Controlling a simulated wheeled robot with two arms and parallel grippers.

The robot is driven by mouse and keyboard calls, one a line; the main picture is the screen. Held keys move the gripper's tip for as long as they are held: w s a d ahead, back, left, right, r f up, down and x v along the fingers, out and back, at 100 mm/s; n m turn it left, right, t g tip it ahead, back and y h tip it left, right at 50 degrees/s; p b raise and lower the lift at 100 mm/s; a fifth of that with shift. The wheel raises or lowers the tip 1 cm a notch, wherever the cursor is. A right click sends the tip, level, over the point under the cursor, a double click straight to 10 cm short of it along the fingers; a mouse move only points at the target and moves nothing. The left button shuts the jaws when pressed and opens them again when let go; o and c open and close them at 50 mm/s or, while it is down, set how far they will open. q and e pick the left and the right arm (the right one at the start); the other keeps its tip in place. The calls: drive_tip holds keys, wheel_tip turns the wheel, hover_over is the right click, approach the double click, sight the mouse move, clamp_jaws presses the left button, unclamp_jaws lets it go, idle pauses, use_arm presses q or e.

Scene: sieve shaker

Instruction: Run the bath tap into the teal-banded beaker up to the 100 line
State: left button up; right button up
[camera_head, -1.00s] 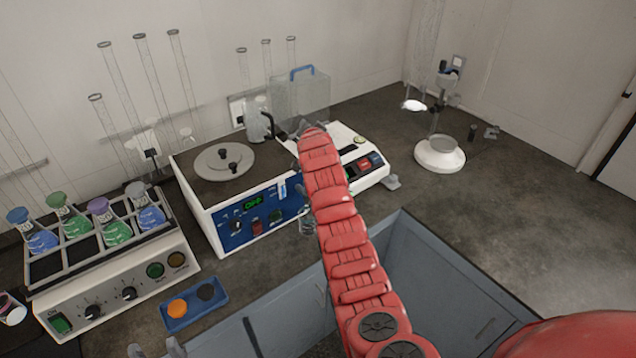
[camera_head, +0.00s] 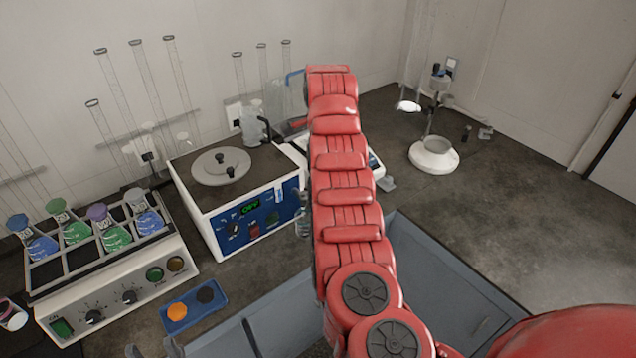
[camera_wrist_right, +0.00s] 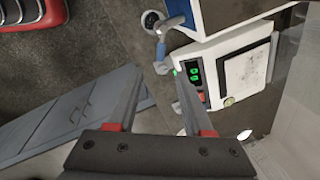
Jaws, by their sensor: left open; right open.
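The water bath (camera_head: 215,215), a white box with a blue front panel and a lit green display, stands at the middle. In the right wrist view, a round vessel rim (camera_wrist_right: 151,21) and a grey tap with a blue handle (camera_wrist_right: 161,48) are beside the bath. My right gripper (camera_wrist_right: 168,80) is open and empty, apart from the tap; my arm hides it in the head view.
A white balance (camera_wrist_right: 235,75) stands beside the bath. A shaker (camera_head: 120,300) with coloured flasks is at left, a blue tray (camera_head: 194,306) before it. A round white stand (camera_head: 434,156) is at the back right.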

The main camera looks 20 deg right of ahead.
drive_tip(key=f+p, duration=0.1)
drive_tip(key=f, duration=0.2)
drive_tip(key=w+f, duration=0.1)
drive_tip(key=f, duration=0.2)
drive_tip(key=w+f+p, duration=0.1)
drive_tip(key=f, duration=0.2)
drive_tip(key=shift+d+f+p, duration=0.2)
drive_tip(key=shift+f+p, duration=0.1)
drive_tip(key=shift+p, duration=0.05)
drive_tip(key=shift+w+f, duration=0.1)
drive_tip(key=shift+f, duration=0.45)
clamp_jaws()
idle(0.5)
